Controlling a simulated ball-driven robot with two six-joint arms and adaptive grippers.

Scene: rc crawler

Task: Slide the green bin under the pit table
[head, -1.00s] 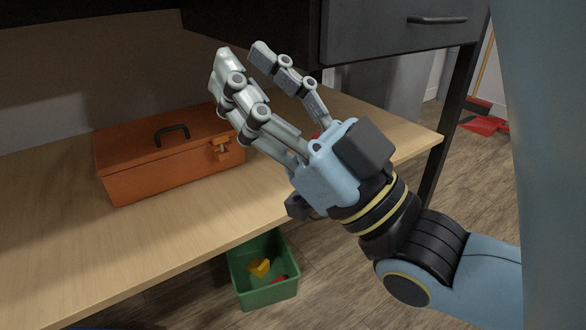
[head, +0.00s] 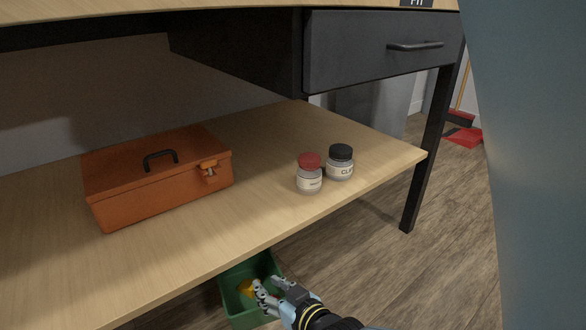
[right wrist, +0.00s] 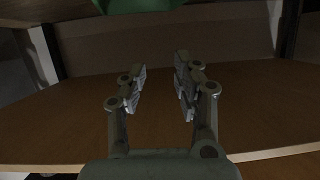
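The green bin (head: 235,271) is on the floor at the bottom of the head view, at the front edge of the pit table's lower shelf (head: 290,130). The shelf hides its far part. Something yellow (head: 246,288) is inside it. My right gripper (head: 267,284) overlaps the bin's right side in the head view; I cannot tell whether it touches. In the right wrist view its two fingers (right wrist: 161,68) are apart with nothing between them. A green surface (right wrist: 145,5), likely the bin, shows at the top edge there. My left gripper is not in view.
An orange toolbox (head: 155,185), a red-lidded jar (head: 309,178) and a black-lidded jar (head: 340,168) stand on the shelf. A black table leg (head: 425,150) is at the right. Wooden floor (head: 390,270) right of the bin is clear.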

